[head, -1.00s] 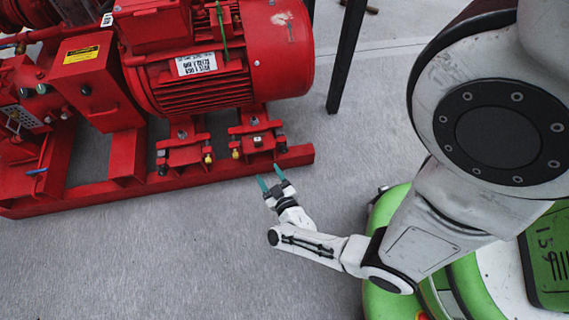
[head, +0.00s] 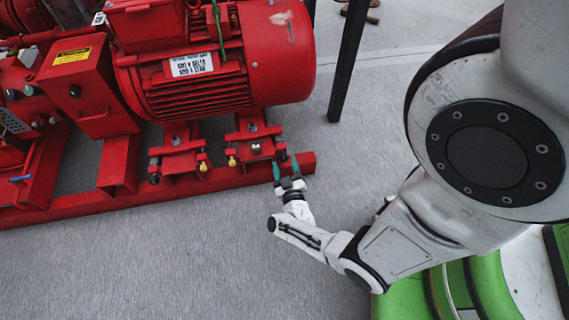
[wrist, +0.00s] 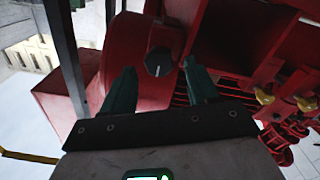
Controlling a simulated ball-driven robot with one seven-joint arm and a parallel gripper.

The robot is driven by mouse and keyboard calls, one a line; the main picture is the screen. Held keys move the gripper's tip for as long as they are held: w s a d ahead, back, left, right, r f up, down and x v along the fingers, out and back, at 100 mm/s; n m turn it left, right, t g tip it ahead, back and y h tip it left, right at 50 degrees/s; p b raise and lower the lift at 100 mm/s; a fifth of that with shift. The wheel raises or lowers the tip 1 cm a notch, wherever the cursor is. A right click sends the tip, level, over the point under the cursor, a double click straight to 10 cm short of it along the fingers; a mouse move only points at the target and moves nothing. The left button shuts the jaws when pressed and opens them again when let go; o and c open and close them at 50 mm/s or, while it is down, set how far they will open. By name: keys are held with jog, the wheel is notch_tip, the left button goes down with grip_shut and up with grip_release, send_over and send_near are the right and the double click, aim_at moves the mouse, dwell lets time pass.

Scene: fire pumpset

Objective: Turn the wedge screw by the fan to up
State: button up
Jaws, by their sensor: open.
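The wedge screw (wrist: 158,62) is a dark round head with a short pale mark on its lower face. In the wrist view it sits against the red frame, ahead of and between the two fingers. In the head view a dark screw head (head: 281,153) shows at the right end of the motor's right foot, just beyond the fingertips. My gripper (head: 285,166) is open with green fingers, one to each side of the screw's line. The wrist view also shows the open fingers (wrist: 160,72); I see no contact with the screw.
The red motor (head: 215,75) stands above on the red base rail (head: 220,180). Yellow-headed screws (head: 232,161) sit left of my gripper. A black post (head: 347,60) stands to the right. The grey floor (head: 130,260) in front is clear.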

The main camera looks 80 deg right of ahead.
jog(key=shift+w+d, duration=0.25)
jog(key=shift+d, duration=0.4)
jog(key=shift+c, duration=0.3)
jog(key=c, duration=1)
